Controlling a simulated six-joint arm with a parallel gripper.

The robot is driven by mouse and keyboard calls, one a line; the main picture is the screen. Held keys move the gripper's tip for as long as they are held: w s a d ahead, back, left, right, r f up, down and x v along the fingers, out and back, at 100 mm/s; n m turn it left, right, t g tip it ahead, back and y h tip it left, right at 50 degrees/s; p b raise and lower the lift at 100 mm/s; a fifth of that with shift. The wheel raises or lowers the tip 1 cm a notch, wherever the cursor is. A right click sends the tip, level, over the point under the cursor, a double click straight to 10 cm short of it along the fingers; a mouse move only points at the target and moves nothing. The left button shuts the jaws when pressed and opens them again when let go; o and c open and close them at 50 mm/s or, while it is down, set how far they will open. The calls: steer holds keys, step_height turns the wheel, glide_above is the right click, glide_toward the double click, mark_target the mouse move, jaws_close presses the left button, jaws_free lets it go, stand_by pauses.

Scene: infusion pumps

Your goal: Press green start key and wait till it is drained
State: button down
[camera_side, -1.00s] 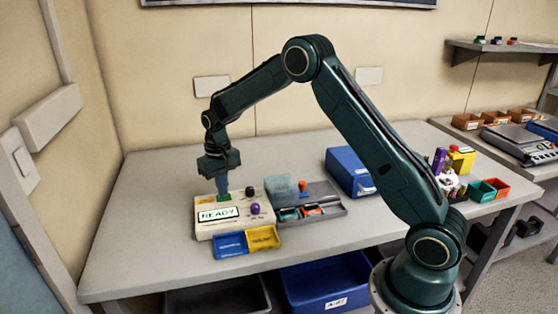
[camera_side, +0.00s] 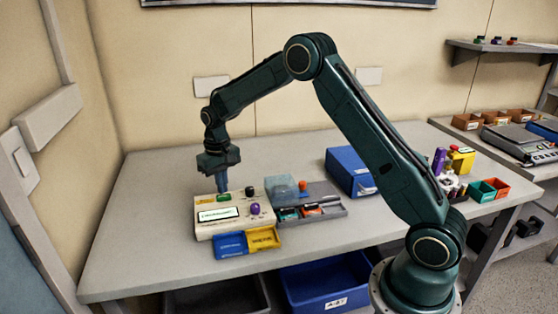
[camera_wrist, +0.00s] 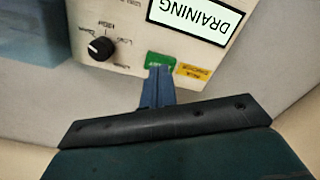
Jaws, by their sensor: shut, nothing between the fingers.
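The cream pump unit (camera_side: 204,230) sits on the table below my gripper (camera_side: 223,191). Its screen (camera_side: 218,214) reads "DRAINING", shown upside down in the wrist view (camera_wrist: 197,18). The green key (camera_side: 224,198) is on the top panel, behind the screen. It also shows in the wrist view (camera_wrist: 160,60), beside a yellow key (camera_wrist: 193,72). My gripper is shut and empty, pointing down. Its blue fingertips (camera_wrist: 159,74) overlap the green key's lower edge in the wrist view. In the side view they appear just above the key.
A black knob (camera_wrist: 101,48) and a purple knob (camera_side: 255,208) stand on the panel. Blue (camera_side: 230,245) and yellow (camera_side: 263,238) bins are in front. A grey tray (camera_side: 325,212) with small parts is to the right, a blue box (camera_side: 349,172) behind it. The table's left is clear.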

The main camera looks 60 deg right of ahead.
step_height(320, 180, up, 7)
steer(key=shift+f, duration=0.2)
stand_by(0.8)
steer(key=s+a+r+n+t, duration=0.1)
steer(key=s+a+r+t, duration=0.3)
steer(key=s+r, duration=1.1)
steer(key=s+a+f+n, duration=0.1)
steer(key=s, duration=0.9)
steer(key=s+a+f+n+t, duration=0.1)
steer(key=s+a, duration=0.1)
steer(key=s, duration=0.8)
steer(key=shift+a+t, duration=0.25)
steer(key=shift+t, duration=0.05)
